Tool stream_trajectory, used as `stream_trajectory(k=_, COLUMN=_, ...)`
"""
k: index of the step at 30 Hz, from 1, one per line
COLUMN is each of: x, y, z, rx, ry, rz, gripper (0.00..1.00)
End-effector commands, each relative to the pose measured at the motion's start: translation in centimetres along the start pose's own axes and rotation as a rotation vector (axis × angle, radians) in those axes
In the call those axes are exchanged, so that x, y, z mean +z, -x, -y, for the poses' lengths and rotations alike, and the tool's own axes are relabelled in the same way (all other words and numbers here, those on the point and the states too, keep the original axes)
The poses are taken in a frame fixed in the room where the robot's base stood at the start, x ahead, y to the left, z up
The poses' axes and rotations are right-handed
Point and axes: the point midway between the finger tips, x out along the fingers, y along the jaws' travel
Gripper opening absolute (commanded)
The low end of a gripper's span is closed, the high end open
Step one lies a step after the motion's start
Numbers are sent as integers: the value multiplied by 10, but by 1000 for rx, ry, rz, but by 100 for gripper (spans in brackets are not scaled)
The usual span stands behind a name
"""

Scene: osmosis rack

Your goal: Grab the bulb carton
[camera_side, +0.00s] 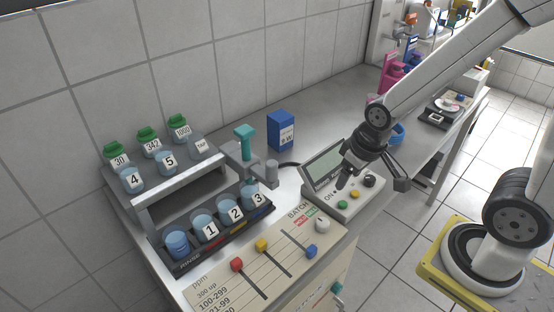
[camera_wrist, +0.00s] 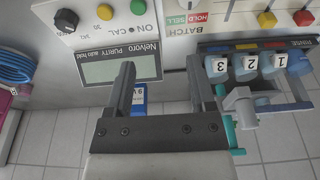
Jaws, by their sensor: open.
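The bulb carton (camera_side: 281,130) is a small upright blue box with a white label, standing on the bench behind the grey meter (camera_side: 343,185). In the wrist view, a strip of the blue carton (camera_wrist: 140,92) shows between the fingers, beside the left one; the rest is hidden behind my gripper. My gripper (camera_side: 371,182) is open and empty above the meter's right part, to the right of and nearer than the carton, apart from it. Its two spread fingers also show in the wrist view (camera_wrist: 160,64).
A teal-handled valve fixture (camera_side: 245,145) stands left of the carton. A rack (camera_side: 183,186) with several numbered cups is further left. A slider panel (camera_side: 265,268) lies in front. The bench behind the carton is clear.

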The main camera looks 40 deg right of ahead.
Motion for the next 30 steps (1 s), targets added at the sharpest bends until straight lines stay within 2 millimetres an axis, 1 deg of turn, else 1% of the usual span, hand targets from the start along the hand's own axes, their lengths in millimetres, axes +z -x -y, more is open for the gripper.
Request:
stream_trajectory(k=1, x=0, y=0, z=0, rx=0, ry=0, rz=0, gripper=80)
stream_trajectory(k=3, x=0, y=0, z=0, rx=0, ry=0, rz=0, gripper=100)
stream_trajectory(k=11, x=-1, y=0, z=0, rx=0, ry=2, rz=0, gripper=100)
stream_trajectory(k=16, x=-11, y=0, z=-1, rx=1, ry=29, rz=4, gripper=100)
stream_trajectory(k=20, x=-30, y=-1, z=-4, rx=2, ry=85, rz=13, gripper=100)
stream_trajectory(k=26, x=-76, y=-5, z=-11, rx=2, ry=226, rz=36, gripper=100)
stream_trajectory(k=30, x=-111, y=-8, z=-18, rx=-1, ry=341, rz=53, gripper=100)
